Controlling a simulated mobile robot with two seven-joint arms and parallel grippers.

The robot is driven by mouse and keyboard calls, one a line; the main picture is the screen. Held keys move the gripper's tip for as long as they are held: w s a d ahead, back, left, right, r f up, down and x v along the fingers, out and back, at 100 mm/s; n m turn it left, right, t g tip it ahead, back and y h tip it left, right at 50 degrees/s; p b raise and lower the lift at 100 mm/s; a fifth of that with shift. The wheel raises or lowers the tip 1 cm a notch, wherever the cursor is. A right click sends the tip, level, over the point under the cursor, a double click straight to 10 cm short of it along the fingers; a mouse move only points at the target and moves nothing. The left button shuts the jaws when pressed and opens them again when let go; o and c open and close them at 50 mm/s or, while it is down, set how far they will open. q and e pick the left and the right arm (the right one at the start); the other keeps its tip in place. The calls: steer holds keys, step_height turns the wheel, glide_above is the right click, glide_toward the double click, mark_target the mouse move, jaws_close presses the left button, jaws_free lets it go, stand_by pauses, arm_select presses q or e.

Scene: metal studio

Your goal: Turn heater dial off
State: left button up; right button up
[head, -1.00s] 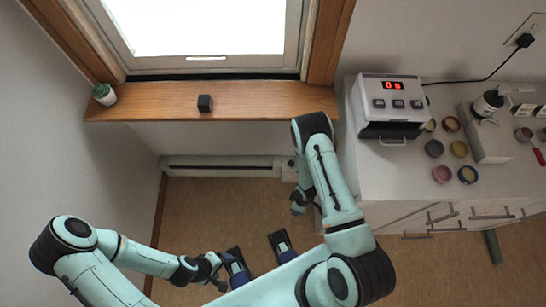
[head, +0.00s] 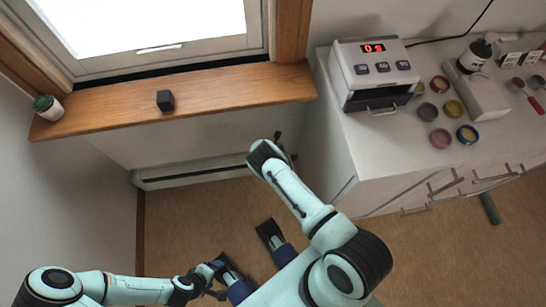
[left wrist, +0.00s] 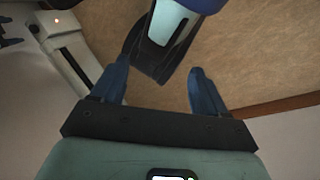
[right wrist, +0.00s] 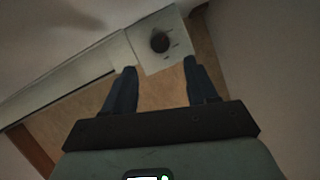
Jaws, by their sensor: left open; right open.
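The long, low white heater (head: 190,174) runs along the wall under the window. Its right end is hidden behind my right arm in the head view. In the right wrist view the heater's end panel shows a round dark dial (right wrist: 160,42) with small marks beside it. My right gripper (right wrist: 160,68) is open and empty, with the dial beyond and between its fingertips, apparently apart from it. My left gripper (left wrist: 159,67) is open and empty low over the floor near my base. The heater (left wrist: 70,55) with a small red light also shows in the left wrist view.
A white cabinet (head: 335,165) stands close to the right of my right arm, carrying a machine with a red display (head: 373,70) and several small pots. A wooden sill (head: 215,95) with a dark cube (head: 165,100) and a potted plant (head: 47,107) overhangs the heater.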

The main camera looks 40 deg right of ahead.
steer(key=b+x, duration=0.4)
steer(key=x, duration=0.3)
steer(key=shift+f+b, duration=0.35)
steer(key=shift+b, duration=0.05)
arm_select(q)
steer(key=w+a+f+t+y, duration=0.1)
steer(key=w+a+f+t, duration=0.1)
steer(key=w+a+f, duration=0.2)
steer(key=shift+w+a+f+n+t+b, duration=0.35)
steer(key=shift+w+f, duration=1.3)
steer(key=shift+w, duration=0.55)
arm_select(e)
steer(key=shift+w+d+f, duration=0.2)
steer(key=shift+f, duration=0.2)
steer(key=shift+c, duration=0.4)
steer(key=c, duration=1)
